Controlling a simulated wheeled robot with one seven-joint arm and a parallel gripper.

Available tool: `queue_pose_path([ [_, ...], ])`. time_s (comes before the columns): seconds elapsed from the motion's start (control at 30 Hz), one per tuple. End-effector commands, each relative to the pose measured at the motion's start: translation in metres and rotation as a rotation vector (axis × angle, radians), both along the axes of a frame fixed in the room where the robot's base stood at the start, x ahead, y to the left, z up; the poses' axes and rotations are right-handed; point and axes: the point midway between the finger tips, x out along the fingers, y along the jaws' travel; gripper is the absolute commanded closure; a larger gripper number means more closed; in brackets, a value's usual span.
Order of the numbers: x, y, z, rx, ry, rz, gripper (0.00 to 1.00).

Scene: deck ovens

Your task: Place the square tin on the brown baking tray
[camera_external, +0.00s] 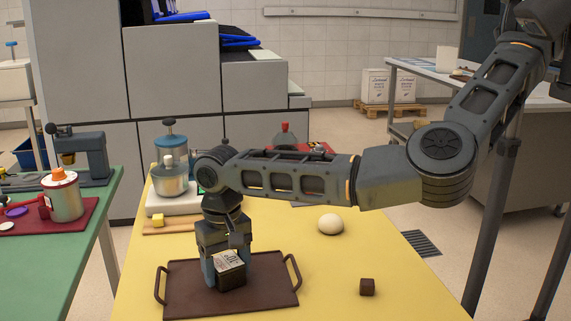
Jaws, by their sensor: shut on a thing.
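The brown baking tray (187,291) with two looped handles lies on the yellow table. The square tin (231,270), dark with a pale printed top, is at my gripper (229,277), over the right-middle part of the tray. My gripper points down and is shut on the tin, its fingers on the tin's sides. The tin looks upright and low at the tray surface. I cannot tell whether its base touches the tray.
A scale (175,201) with a metal pot (171,178) and a wooden board (168,226) with a yellow cube stand behind. The table's front right is mostly clear.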

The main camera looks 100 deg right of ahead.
Motion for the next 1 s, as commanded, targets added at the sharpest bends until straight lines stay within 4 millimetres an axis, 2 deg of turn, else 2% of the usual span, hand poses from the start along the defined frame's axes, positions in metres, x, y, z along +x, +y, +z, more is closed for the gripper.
queue_pose_path([
  [0.1,0.000,0.000,-0.003,-0.001,0.000,0.000,0.70],
  [0.13,0.000,0.000,-0.003,-0.001,0.000,0.000,0.30],
  [0.37,0.000,0.000,-0.002,0.000,0.000,0.000,0.08],
  [0.73,0.000,0.000,0.004,-0.001,-0.001,0.000,0.06],
  [0.87,0.001,0.000,0.023,-0.001,-0.002,-0.001,0.06],
  [1.0,0.001,0.000,0.052,-0.002,-0.004,0.000,0.06],
])
